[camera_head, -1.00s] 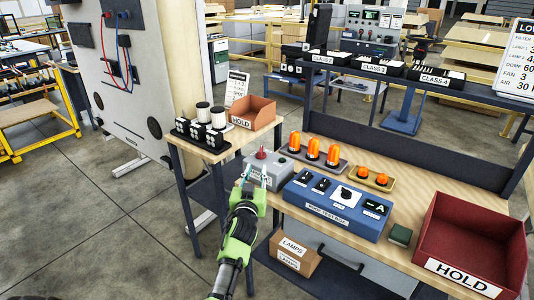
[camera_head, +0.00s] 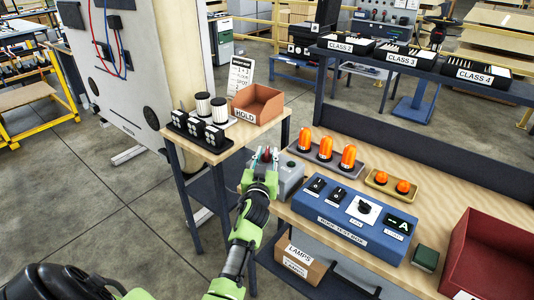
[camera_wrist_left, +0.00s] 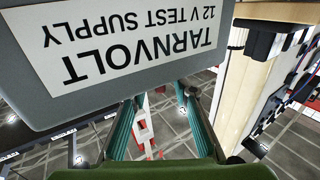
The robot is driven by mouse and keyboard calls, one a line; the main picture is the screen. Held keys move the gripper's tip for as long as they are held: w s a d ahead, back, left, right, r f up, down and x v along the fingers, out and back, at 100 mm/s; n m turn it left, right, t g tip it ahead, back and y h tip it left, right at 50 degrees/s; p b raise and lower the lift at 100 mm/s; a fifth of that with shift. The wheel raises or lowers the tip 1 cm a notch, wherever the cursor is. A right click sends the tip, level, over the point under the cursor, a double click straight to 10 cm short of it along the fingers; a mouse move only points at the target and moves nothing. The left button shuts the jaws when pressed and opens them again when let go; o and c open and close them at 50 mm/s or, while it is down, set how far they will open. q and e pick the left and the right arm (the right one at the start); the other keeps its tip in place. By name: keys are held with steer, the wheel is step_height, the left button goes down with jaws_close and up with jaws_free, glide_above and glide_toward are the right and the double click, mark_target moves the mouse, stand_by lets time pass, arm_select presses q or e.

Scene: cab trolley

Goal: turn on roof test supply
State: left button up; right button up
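The test supply is a grey box (camera_head: 291,176) at the left end of the bench, with a red-tipped control (camera_head: 267,154) on top. My left gripper (camera_head: 264,160) is in front of it and hides part of the box and the control's base. In the left wrist view the box's label (camera_wrist_left: 135,38) reads "TARNVOLT 12 V TEST SUPPLY", upside down. The left fingers (camera_wrist_left: 158,125) are apart there, just below the label, with nothing clearly held between them. Whether they touch the box cannot be told. My right gripper is not in view.
The blue roof test box (camera_head: 352,218) stands to the right. Behind it are orange lamps on a grey tray (camera_head: 322,161) and a yellow tray (camera_head: 390,186). A brown HOLD bin (camera_head: 258,103) and black-and-white parts stand on the side table. A red bin (camera_head: 490,255) is at right.

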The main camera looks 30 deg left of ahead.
arm_select(q)
steer(key=shift+s, duration=0.1)
steer(key=shift+c, duration=0.4)
jaws_close()
steer(key=shift+r+m+p, duration=0.25)
steer(key=shift+m+p, duration=0.05)
steer(key=shift+p, duration=0.35)
steer(key=m+h+p, duration=0.1)
steer(key=h+p, duration=0.1)
steer(key=m+t+h+p, duration=0.1)
steer(key=p, duration=0.1)
steer(key=shift+s+a+h, duration=0.1)
steer(key=shift+a+h, duration=0.2)
steer(key=shift+h, duration=0.1)
steer(key=shift+a+f+m+t+h+p, duration=0.1)
steer(key=shift+m+t+h+p, duration=0.3)
steer(key=shift+m+h, duration=0.55)
steer(key=shift+a+f+m+h, duration=0.1)
steer(key=shift+m+h, duration=0.55)
steer(key=shift+h, duration=1.2)
